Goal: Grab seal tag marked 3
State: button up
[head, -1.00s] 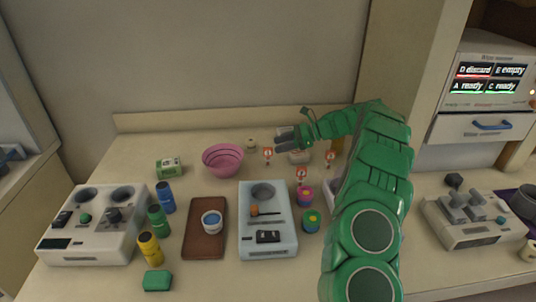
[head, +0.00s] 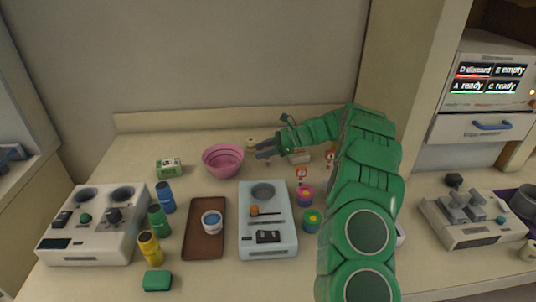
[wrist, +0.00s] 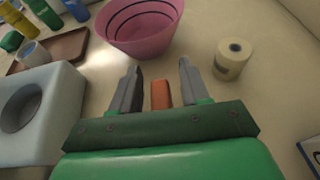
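Small red-and-white tags stand on the counter in the head view: one in the middle (head: 301,174) and one at the right (head: 330,157). Their marks are too small to read. My gripper (head: 260,151) is low over the back of the counter, right of the pink bowl. In the wrist view, my gripper (wrist: 158,72) is open, with an orange-red upright piece (wrist: 160,95) between its fingers and gaps on both sides. This piece may be a third tag; no number shows on it.
The pink bowl (head: 223,160) is just beyond the fingertips, and a cream roll (wrist: 232,58) stands to their right. A grey device (head: 283,222), a brown tray (head: 192,246) and coloured bottles stand nearer. A wall closes the back.

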grip_shut()
